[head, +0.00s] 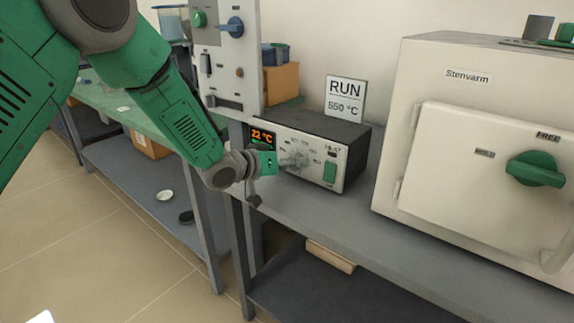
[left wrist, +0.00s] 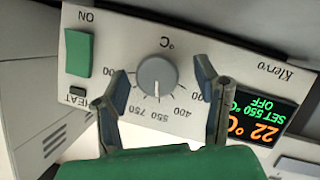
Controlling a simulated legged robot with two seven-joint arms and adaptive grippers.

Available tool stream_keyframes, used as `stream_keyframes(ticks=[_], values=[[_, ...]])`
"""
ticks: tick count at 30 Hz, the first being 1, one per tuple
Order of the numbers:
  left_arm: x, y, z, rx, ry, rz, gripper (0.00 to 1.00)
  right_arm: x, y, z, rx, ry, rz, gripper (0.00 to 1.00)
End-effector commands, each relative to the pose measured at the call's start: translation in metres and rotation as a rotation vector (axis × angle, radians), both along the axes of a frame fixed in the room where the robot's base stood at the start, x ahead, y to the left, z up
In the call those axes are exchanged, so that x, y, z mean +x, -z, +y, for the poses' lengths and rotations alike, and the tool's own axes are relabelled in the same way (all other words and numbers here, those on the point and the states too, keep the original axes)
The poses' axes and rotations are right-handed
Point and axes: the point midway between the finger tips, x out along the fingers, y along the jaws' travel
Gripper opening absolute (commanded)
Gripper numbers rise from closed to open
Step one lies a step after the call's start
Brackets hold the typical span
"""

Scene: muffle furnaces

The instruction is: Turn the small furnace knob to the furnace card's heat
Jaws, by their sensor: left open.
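The small furnace control box (head: 325,172) stands on the grey bench, its display (head: 263,137) reading 22 °C. In the left wrist view, upside down, the display (left wrist: 255,120) reads SET 550 °C, OFF and 22 °C. The round grey knob (left wrist: 157,75) has a white mark pointing to the 550 label. The furnace card (head: 346,97) behind the box reads RUN 550 °C. My left gripper (head: 285,162) is at the box front and hides part of the dial. Its open fingers (left wrist: 162,82) stand either side of the knob, with gaps visible. My right gripper is out of view.
The big Stenvarm furnace (head: 455,85) with a green handle (head: 537,168) stands to the right. A green rocker switch (left wrist: 78,53) marked ON and HEAT is beside the knob. A panel with knobs (head: 222,50) rises to the left of the box.

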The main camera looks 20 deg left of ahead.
Motion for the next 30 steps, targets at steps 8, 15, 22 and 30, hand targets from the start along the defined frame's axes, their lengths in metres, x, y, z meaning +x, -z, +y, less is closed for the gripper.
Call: stream_keyframes(ticks=[8, 15, 22, 30], values=[[-0.030, -0.013, 0.019, -0.002, -0.004, 0.000, 0.56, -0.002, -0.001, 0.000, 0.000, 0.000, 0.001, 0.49], [-0.071, -0.030, 0.043, -0.003, -0.003, 0.001, 0.56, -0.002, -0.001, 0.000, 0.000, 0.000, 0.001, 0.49], [-0.092, -0.038, 0.056, -0.002, -0.002, 0.001, 0.56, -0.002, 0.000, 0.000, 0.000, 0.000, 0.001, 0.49], [-0.096, -0.039, 0.058, 0.000, -0.001, 0.001, 0.56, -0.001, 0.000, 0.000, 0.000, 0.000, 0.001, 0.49]])
